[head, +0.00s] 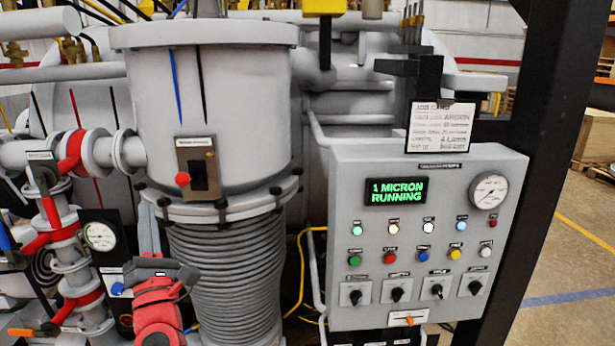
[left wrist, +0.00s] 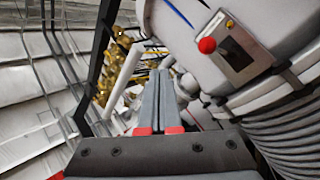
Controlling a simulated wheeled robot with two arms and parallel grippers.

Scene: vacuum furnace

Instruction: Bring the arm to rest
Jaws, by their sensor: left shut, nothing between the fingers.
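My left gripper (head: 149,222) rises at the lower left of the head view, in front of the large grey furnace vessel (head: 228,110). Its red and black wrist is below. In the left wrist view its two grey fingers (left wrist: 160,76) lie together, shut and empty. They point past the vessel's left side, and nothing is seen held. The vessel's small switch box with a red knob (head: 198,168) is to the right of the fingers; it also shows in the left wrist view (left wrist: 228,48). My right gripper is in neither view.
A grey control panel (head: 350,280) stands at the right, its green display reading "1 MICRON RUNNING". Red-banded pipes and valves (head: 68,165) and a round gauge (head: 99,236) are close on the left. A dark post (head: 545,150) is beyond the panel. Open floor lies far right.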

